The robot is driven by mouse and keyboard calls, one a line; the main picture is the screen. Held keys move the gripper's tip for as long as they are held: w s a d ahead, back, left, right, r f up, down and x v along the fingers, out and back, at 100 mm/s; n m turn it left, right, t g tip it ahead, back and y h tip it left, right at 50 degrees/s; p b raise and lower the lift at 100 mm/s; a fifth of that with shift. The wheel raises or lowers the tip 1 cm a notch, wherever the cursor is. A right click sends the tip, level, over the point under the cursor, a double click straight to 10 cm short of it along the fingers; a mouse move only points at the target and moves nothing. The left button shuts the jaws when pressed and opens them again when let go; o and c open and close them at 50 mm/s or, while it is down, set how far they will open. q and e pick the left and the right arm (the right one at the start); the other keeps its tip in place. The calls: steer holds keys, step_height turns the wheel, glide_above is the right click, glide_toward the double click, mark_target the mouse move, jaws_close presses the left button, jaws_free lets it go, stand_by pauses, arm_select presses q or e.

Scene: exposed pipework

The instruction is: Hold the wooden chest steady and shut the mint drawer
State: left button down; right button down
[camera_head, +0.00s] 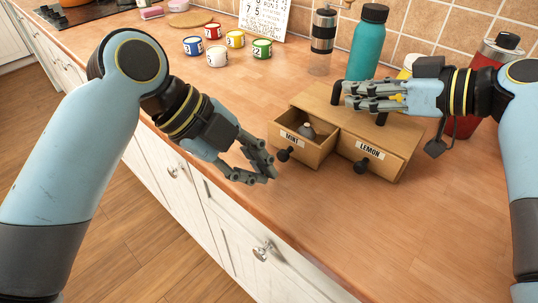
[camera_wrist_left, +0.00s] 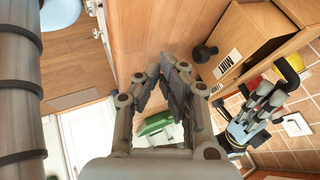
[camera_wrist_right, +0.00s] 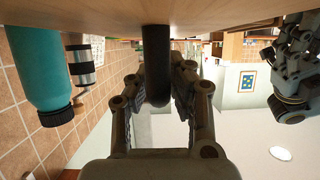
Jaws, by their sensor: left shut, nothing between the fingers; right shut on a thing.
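The wooden chest (camera_head: 405,136) stands on the counter with two labelled drawers. The mint drawer (camera_head: 301,158) is pulled out, with a grey object (camera_head: 307,130) inside and a black knob (camera_head: 284,155) on its front. The lemon drawer (camera_head: 366,152) sits in the chest, to the right. My left gripper (camera_head: 270,172) is shut and empty, just left of the mint drawer's front; the left wrist view shows the drawer (camera_wrist_left: 243,42) beside it. My right gripper (camera_head: 345,95) is at the chest's top, shut on a black post (camera_wrist_right: 156,65), apparently the chest's handle.
A teal bottle (camera_head: 368,45) and a grinder (camera_head: 322,42) stand behind the chest. A red container (camera_head: 489,65) is at the right, partly behind my right arm. Several coloured mugs (camera_head: 235,39) stand at the back. The counter left of the chest is clear.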

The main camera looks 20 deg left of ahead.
mark_target(282, 151)
arm_select(q)
steer(key=shift+w+d, duration=0.3)
steer(key=shift+w, duration=0.4)
steer(key=shift+w+d, duration=0.3)
steer(key=shift+w, duration=0.35)
steer(key=w, duration=0.2)
steer(key=w+d, duration=0.1)
steer(key=w, duration=0.1)
steer(key=w+d, duration=0.1)
steer(key=w, duration=0.1)
steer(key=shift+w+d, duration=0.2)
steer(key=shift+r, duration=0.1)
steer(key=s, duration=0.1)
steer(key=s+a, duration=0.2)
steer(key=s, duration=0.1)
steer(key=shift+a+r, duration=0.2)
steer(key=shift+r, duration=0.05)
steer(key=v, duration=0.9)
arm_select(e)
steer(key=c, duration=1.2)
jaws_free()
arm_select(q)
steer(key=shift+r, duration=0.15)
